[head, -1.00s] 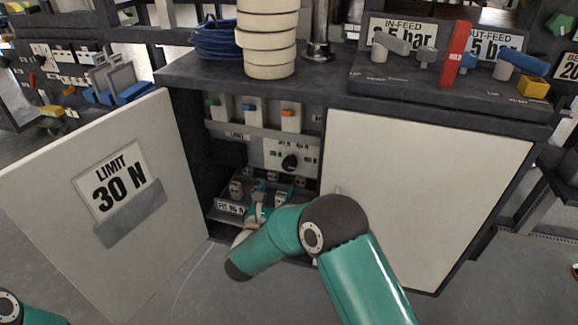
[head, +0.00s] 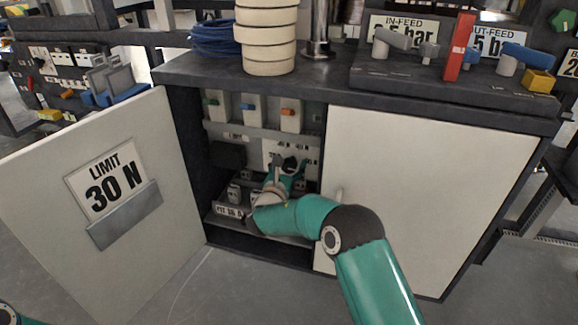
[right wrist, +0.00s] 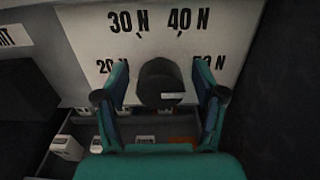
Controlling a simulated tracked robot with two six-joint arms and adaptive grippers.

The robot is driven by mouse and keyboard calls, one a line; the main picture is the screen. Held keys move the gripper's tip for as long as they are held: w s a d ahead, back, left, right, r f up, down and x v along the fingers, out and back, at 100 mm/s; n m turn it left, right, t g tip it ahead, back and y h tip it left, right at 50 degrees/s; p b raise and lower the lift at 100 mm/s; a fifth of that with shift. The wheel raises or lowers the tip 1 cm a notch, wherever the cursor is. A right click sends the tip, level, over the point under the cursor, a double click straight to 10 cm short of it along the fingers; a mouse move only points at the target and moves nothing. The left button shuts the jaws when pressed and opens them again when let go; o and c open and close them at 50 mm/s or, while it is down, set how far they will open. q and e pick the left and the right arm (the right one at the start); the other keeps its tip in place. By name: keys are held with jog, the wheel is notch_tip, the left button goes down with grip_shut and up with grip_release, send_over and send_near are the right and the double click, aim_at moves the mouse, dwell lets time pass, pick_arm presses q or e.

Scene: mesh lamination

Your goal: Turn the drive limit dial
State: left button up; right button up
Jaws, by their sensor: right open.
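The drive limit dial (right wrist: 161,82) is a dark round knob on a white plate (right wrist: 88,45) marked 20 N, 30 N, 40 N and a partly hidden value at right. In the right wrist view my right gripper (right wrist: 160,98) is open, with one finger on each side of the dial and gaps between. In the head view the dial (head: 292,164) is partly covered by my right gripper (head: 285,170), which reaches into the open cabinet. A sign on the open door (head: 107,180) reads LIMIT 30 N. My left gripper is not in view.
The cabinet's open left door (head: 170,235) stands left of my right arm, and its closed right door (head: 420,170) is at right. Switches with coloured levers (head: 250,108) sit above the dial. A shelf with small blocks (head: 232,210) lies below it.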

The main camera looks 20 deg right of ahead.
jog(key=c, duration=1.2)
jog(key=shift+o, duration=0.2)
